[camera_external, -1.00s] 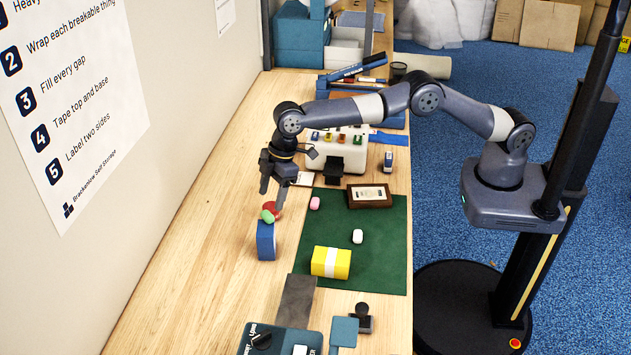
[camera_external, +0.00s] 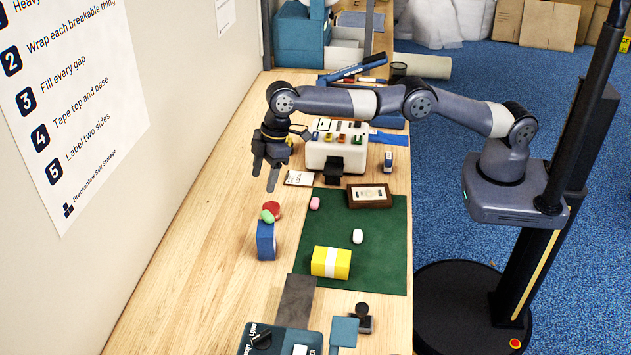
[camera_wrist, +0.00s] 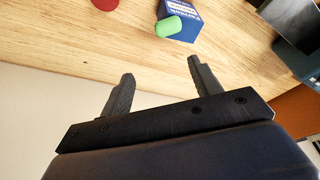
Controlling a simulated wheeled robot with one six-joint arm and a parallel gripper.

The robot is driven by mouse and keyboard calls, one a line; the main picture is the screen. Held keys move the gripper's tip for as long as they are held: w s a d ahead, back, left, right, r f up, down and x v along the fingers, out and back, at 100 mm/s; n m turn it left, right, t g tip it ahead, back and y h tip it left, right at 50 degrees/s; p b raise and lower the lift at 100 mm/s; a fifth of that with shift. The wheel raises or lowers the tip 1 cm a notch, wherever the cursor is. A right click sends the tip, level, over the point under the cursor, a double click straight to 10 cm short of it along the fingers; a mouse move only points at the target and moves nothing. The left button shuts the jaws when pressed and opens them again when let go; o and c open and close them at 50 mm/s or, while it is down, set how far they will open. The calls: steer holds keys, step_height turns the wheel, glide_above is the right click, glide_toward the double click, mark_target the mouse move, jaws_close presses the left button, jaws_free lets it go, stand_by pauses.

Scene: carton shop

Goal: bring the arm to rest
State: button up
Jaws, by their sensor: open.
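My gripper (camera_external: 265,178) is open and empty, raised over the wooden bench near the wall. In the wrist view its two fingers (camera_wrist: 157,85) stand apart with nothing between them. Below it a blue box (camera_external: 266,240) stands on the wood, with a green piece (camera_external: 267,216) on or against its top and a red round thing (camera_external: 273,208) just behind. The wrist view also shows the blue box (camera_wrist: 187,20), the green piece (camera_wrist: 172,27) and the red thing (camera_wrist: 104,3), all clear of the fingers.
A green mat (camera_external: 383,267) holds a yellow box (camera_external: 330,263) with a white band, a white piece (camera_external: 358,236), a pink piece (camera_external: 315,203) and a brown frame (camera_external: 369,195). A white device (camera_external: 322,155) stands right of my gripper. The bare wood (camera_external: 190,240) at left is free.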

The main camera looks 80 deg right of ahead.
steer(key=w+d+f+m+h+b, duration=0.1)
steer(key=w+d+f+m+b, duration=0.15)
steer(key=d, duration=0.55)
steer(key=w+d+f+m+b, duration=0.1)
steer(key=w+d+f+m, duration=0.15)
steer(key=d, duration=0.55)
steer(key=m+h+b, duration=0.1)
steer(key=m+b, duration=0.2)
glide_above(269, 167)
steer(key=s, duration=0.1)
steer(key=s+x, duration=0.1)
steer(key=x, duration=0.3)
steer(key=shift+t, duration=0.4)
step_height(269, 167, down, 10)
steer(key=shift+d+f+p, duration=0.1)
steer(key=shift+p, duration=0.2)
steer(key=shift+o, duration=0.7)
